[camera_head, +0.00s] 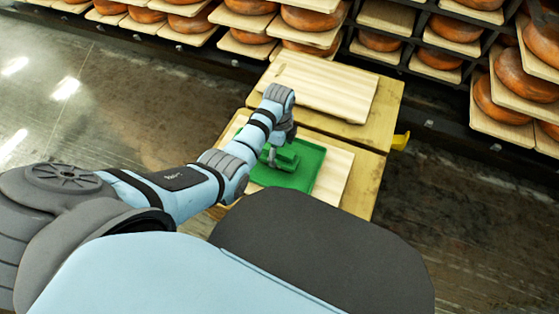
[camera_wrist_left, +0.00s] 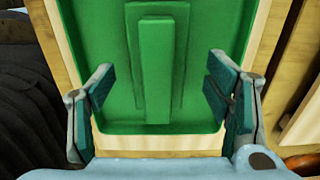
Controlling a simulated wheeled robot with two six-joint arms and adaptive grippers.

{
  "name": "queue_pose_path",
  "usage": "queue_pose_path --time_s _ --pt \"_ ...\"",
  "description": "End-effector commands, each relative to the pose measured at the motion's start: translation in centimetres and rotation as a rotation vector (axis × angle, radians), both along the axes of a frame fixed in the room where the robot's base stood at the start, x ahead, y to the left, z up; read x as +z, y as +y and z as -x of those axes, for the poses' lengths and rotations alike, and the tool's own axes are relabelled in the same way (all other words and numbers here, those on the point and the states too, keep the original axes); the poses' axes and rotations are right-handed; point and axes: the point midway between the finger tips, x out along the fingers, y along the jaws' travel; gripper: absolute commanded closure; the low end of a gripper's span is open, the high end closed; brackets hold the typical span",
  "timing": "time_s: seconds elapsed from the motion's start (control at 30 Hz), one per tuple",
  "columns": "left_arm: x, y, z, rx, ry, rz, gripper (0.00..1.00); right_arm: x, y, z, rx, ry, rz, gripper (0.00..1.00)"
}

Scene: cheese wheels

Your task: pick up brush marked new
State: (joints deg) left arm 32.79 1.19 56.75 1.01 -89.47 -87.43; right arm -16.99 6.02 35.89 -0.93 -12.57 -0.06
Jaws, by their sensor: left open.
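A green tray (camera_head: 312,168) lies on a pale wooden board on a wooden table. In it is a green object with a narrow raised bar, which looks like the brush (camera_head: 289,159); I can read no mark on it. In the left wrist view the bar of the brush (camera_wrist_left: 157,70) runs upright in the picture, over a wider flat part, inside the green tray (camera_wrist_left: 98,100). My left gripper (camera_head: 273,156) is over the tray, close to the brush. In the wrist view its open fingers (camera_wrist_left: 160,78) stand on either side of the bar, apart from it. My right gripper is not in view.
The wooden board (camera_head: 338,176) extends past the tray on the right. Behind it is a second, bare board (camera_head: 318,84) on the table (camera_head: 372,130). A yellow part (camera_head: 401,141) sticks out at the table's right edge. Shelves of cheese wheels (camera_head: 456,28) stand behind.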

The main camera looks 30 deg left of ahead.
Motion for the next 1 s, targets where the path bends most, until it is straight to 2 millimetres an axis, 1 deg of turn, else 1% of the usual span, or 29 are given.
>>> queue_pose_path --time_s 0.03,0.1,0.17,0.23,0.37,0.4,0.47,0.5,0.73,0.77,1.0 --pt "-1.7 -0.1 0.1 0.0 0.002 0.0 0.28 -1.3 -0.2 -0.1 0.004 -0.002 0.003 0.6" --pt "-3.2 -0.2 0.2 0.0 0.003 0.0 0.28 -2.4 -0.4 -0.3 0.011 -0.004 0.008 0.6" --pt "-4.1 -0.2 0.2 0.0 0.002 0.0 0.28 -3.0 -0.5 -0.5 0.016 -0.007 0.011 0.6" --pt "-4.3 -0.2 0.2 0.001 0.002 0.0 0.28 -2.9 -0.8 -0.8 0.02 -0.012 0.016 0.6" --pt "-3.9 -0.2 0.2 0.001 0.001 0.0 0.28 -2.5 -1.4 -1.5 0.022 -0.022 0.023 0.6" --pt "-3.9 -0.2 0.2 0.001 0.001 0.0 0.32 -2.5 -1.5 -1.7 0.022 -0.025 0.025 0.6" --pt "-3.9 -0.2 0.2 0.001 0.001 0.0 0.41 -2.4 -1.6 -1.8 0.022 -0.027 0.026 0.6" --pt "-3.9 -0.2 0.2 0.001 0.001 0.0 0.48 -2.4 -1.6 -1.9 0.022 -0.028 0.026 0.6" --pt "-3.9 -0.2 0.2 0.001 0.001 0.0 0.84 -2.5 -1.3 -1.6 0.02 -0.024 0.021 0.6" --pt "-3.9 -0.2 0.2 0.001 0.001 0.0 0.86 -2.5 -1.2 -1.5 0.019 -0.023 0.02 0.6" --pt "-3.7 -0.2 0.2 0.001 0.001 0.0 0.86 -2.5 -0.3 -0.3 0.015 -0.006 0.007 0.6"
